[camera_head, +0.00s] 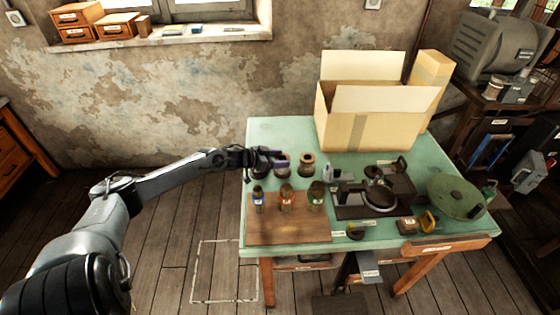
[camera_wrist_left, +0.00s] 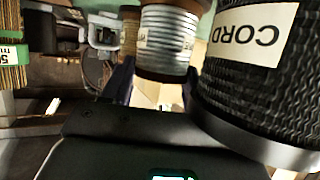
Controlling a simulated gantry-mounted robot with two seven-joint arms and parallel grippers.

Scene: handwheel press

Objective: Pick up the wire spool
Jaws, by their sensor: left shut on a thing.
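The wire spool (camera_wrist_left: 166,42), pale grey wire wound between brown flanges, shows upside down at the top middle of the left wrist view. My left gripper (camera_wrist_left: 156,88) is shut on it, with a dark finger on each side. In the head view my left gripper (camera_head: 279,157) reaches in from the left over the table's back-left part and partly hides the wire spool (camera_head: 281,168). I cannot tell whether the spool touches the table. My right gripper is not in view.
A black spool labelled CORD (camera_wrist_left: 245,85) stands close beside the gripper. A brown spool (camera_head: 307,162) is on the other side. Several small bottles (camera_head: 286,195) stand in front on a wooden board (camera_head: 285,232). An open cardboard box (camera_head: 345,128) stands behind.

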